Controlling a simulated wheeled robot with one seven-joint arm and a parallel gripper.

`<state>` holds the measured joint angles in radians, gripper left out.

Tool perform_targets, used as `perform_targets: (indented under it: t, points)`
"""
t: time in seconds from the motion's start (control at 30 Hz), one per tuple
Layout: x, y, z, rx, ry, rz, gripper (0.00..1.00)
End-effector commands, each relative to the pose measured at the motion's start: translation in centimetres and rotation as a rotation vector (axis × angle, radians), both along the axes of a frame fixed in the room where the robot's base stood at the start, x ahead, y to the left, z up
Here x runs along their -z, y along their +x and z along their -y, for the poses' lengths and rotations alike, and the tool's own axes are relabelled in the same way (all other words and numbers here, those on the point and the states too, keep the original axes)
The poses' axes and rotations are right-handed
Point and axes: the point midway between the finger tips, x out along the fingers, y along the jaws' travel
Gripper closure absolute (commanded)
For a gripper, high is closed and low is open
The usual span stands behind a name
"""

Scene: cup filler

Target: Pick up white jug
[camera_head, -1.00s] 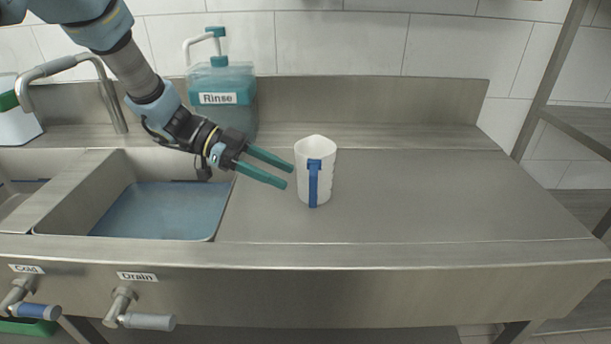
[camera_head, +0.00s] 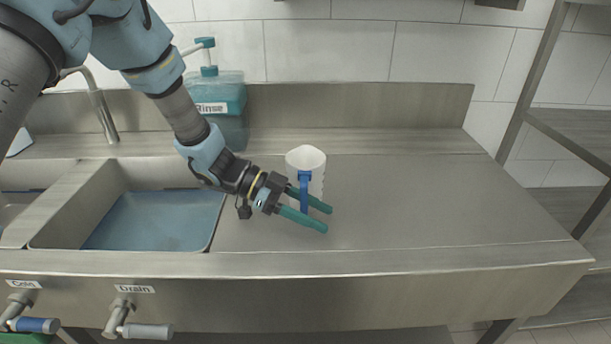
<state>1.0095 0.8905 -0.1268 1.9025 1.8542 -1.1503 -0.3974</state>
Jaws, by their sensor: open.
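The white jug (camera_head: 306,160) stands upright on the steel counter, right of the sink. Its blue handle (camera_head: 304,190) faces the front of the counter. My gripper (camera_head: 322,219) has two teal fingers, open and apart, pointing right and slightly down. The fingers overlap the lower part of the jug and its handle in the picture. The far finger crosses the handle's lower part; the near finger lies in front of it. I cannot tell whether either finger touches the jug.
A sink basin (camera_head: 154,220) with blue water lies to the left. A teal Rinse bottle (camera_head: 222,95) with a pump stands behind my arm by the backsplash. The counter right of the jug (camera_head: 430,195) is clear. Metal shelving (camera_head: 575,135) stands at the far right.

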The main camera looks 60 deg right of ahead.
Motion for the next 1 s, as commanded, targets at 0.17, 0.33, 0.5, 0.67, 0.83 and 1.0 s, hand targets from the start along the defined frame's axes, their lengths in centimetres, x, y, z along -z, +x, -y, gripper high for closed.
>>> perform_targets:
  t: [0.17,0.33,0.5,0.67,0.83,1.0]
  points:
    - [0.16,-0.26,0.12,-0.001,0.000,0.000,0.46]
    - [0.16,-0.24,0.12,-0.001,0.000,0.000,0.54]
    - [0.15,-0.24,0.11,-0.001,0.000,0.000,0.73]
    - [0.15,-0.23,0.11,-0.001,0.000,0.000,0.92]
    - [0.15,-0.23,0.11,-0.001,0.000,0.000,1.00]
    - [0.14,-0.23,0.11,-0.001,0.000,0.000,1.00]
